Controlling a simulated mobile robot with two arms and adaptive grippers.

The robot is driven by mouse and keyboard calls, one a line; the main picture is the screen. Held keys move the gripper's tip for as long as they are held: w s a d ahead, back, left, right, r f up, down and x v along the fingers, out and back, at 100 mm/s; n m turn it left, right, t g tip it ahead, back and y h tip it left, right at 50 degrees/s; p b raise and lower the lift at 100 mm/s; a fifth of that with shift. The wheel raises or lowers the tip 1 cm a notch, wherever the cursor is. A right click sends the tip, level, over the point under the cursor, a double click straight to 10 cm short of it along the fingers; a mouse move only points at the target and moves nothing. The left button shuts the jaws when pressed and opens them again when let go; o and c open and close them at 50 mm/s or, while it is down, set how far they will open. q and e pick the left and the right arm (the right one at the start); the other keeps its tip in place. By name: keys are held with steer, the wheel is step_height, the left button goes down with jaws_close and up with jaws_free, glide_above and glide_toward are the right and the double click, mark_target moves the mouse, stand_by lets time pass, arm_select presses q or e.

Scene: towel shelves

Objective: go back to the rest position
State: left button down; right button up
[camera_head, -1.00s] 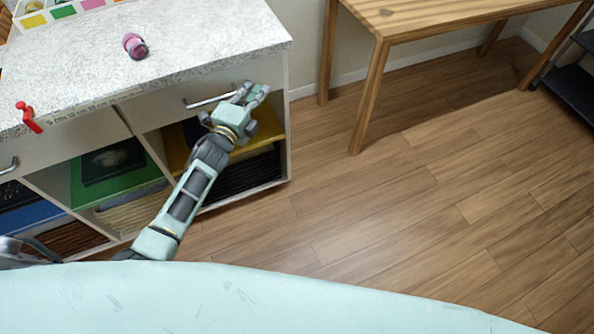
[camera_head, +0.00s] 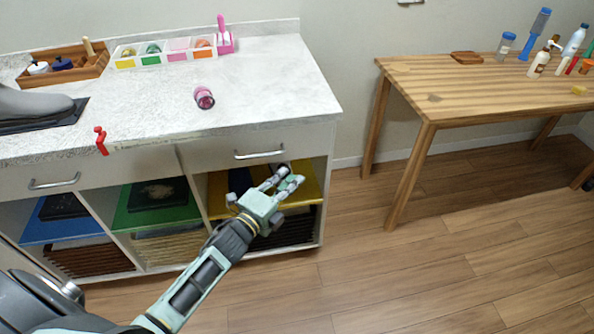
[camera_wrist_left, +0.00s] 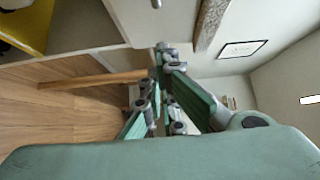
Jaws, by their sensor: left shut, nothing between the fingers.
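My left gripper (camera_head: 286,180) is in front of the right end of the white cabinet (camera_head: 331,170), just below the right drawer handle (camera_head: 259,154) in the head view. Its fingers are close together and hold nothing. In the left wrist view the left gripper (camera_wrist_left: 160,52) also shows, with its fingers converging toward the cabinet's corner. The arm reaches in from the lower left. My right gripper is in no view.
A pink can (camera_head: 204,98), a red clamp (camera_head: 101,141) and a compartment tray (camera_head: 165,52) are on the speckled countertop. Open cubbies below hold coloured shelves. A wooden table (camera_head: 480,85) with bottles stands right. The wooden floor (camera_head: 430,250) between is clear.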

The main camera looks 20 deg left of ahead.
arm_select(q)
steer(key=s+a+f+n+g+y+p, duration=0.1)
steer(key=s+f+n+g, duration=0.25)
steer(key=s+f, duration=0.55)
steer(key=s+f+n+g+y, duration=0.15)
steer(key=s+f+n, duration=0.3)
steer(key=f, duration=0.85)
steer(key=s+a+f+n+g+y+p, duration=0.1)
steer(key=s+f+n+g, duration=0.25)
steer(key=s+f, duration=0.55)
steer(key=s+d+f+n+g, duration=0.1)
steer(key=s+f+n+g, duration=0.1)
steer(key=s+f, duration=0.3)
steer(key=s+d+f+n+g, duration=0.1)
steer(key=s+f, duration=0.4)
steer(key=s, duration=0.9)
steer(key=s+d+f+n+g, duration=0.1)
steer(key=s+f+n+g, duration=0.2)
steer(key=s, duration=0.6)
step_height(320, 180, down, 2)
steer(key=shift+s+d+f+g+p, duration=0.2)
steer(key=shift+s+d+g+p, duration=0.1)
steer(key=shift+g, duration=0.75)
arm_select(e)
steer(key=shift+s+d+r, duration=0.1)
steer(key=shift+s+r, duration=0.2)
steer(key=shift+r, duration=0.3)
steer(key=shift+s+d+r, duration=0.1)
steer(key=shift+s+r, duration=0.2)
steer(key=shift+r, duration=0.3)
